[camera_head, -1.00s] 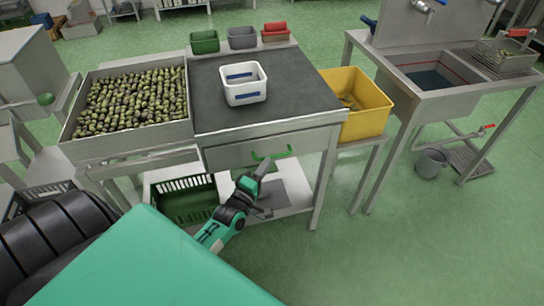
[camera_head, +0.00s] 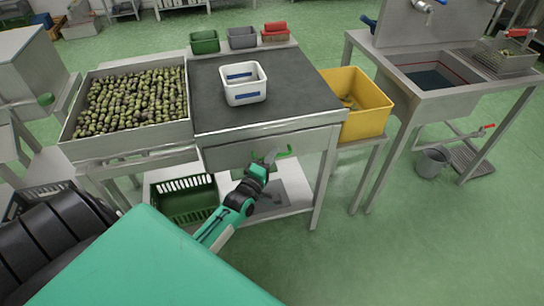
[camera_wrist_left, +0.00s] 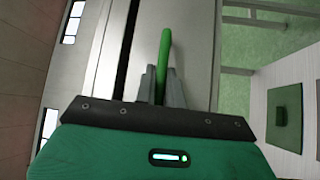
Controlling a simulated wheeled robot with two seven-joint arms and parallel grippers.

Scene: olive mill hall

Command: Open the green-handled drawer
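The drawer (camera_head: 230,155) under the dark-topped work table is shut, its front flush with the table frame. Its green handle (camera_head: 286,153) is a bar on the front, partly hidden by my left gripper (camera_head: 271,158). In the left wrist view the green handle (camera_wrist_left: 165,50) runs between the two grey fingers of my left gripper (camera_wrist_left: 160,88), one on each side and very close to it. I cannot tell whether the fingers press on it. My right gripper is not in view.
A white container (camera_head: 244,97) stands on the work table (camera_head: 300,95). An olive tray (camera_head: 75,130) is at left, a yellow bin (camera_head: 365,122) at right. A green crate (camera_head: 185,213) sits on the lower shelf. The floor front right is clear.

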